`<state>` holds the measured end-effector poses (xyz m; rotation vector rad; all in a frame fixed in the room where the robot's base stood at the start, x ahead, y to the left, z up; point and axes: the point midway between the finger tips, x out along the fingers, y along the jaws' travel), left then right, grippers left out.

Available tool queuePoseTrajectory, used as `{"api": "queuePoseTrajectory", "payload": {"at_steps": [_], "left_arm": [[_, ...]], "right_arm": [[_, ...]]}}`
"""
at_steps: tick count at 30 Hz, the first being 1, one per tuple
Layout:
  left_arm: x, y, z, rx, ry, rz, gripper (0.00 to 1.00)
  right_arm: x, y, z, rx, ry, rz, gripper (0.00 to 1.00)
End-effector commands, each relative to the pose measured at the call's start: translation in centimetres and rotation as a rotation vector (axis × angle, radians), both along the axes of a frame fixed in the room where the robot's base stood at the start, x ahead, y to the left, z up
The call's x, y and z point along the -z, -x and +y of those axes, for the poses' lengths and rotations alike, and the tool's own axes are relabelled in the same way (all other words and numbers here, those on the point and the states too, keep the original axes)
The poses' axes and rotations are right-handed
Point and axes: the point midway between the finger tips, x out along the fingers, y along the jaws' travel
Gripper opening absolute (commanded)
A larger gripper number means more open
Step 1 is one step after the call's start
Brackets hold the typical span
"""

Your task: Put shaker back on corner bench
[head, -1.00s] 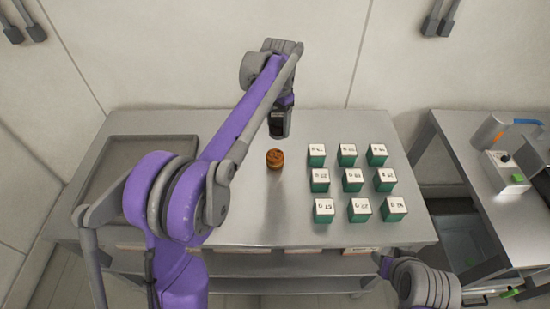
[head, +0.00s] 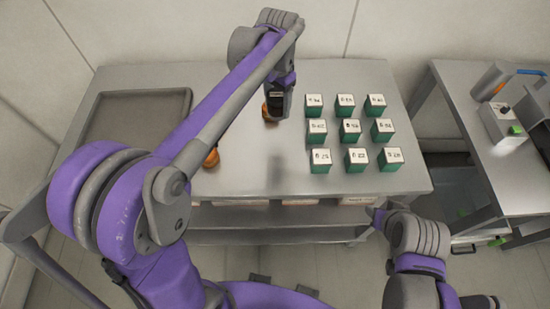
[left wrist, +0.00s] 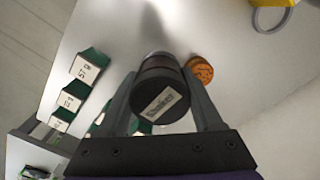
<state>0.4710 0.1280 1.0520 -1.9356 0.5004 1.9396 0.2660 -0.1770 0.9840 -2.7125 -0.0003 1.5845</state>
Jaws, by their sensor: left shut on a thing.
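My left gripper (head: 278,112) is over the steel table (head: 245,185) in front of me. In the left wrist view its two fingers (left wrist: 163,105) are shut on the shaker (left wrist: 158,98), a dark cylinder with a white label on its end. In the head view the gripper mostly hides the shaker, and I cannot tell whether it touches the table. A second steel bench (head: 475,140) stands at the right; I cannot tell which one is the corner bench. Part of my right arm shows at lower right, its gripper (head: 376,214) too unclear to judge.
Several green blocks with white labelled tops (head: 350,130) stand in rows right of the gripper. An orange-brown round piece (head: 267,113) is close beside the gripper. Another orange thing (head: 211,158) is partly behind my arm. A grey tray (head: 100,135) lies at left. The table's front middle is clear.

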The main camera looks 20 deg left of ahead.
Motion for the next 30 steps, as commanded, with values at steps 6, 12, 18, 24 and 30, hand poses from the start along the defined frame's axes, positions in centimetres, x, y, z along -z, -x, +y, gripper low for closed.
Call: {"api": "queuePoseTrajectory", "payload": {"at_steps": [6,12,18,24,30], "left_arm": [[2.4,6.5,-1.5,0.001,0.000,0.001,0.06],[3.9,8.6,-1.8,0.000,0.001,-0.002,0.06],[7.5,8.7,-1.8,-0.001,0.001,-0.002,0.06],[9.4,8.6,-1.8,-0.001,0.001,-0.002,0.06],[12.4,8.6,-1.8,-0.001,0.001,-0.002,0.06]], "right_arm": [[1.4,0.6,0.0,0.000,0.000,0.012,0.50],[1.7,0.8,0.0,0.000,0.000,0.015,0.50],[2.0,0.9,0.0,0.000,0.000,0.017,0.50],[2.1,1.0,0.0,0.000,0.000,0.019,0.50],[2.4,1.1,0.0,0.000,0.000,0.021,0.50]]}}
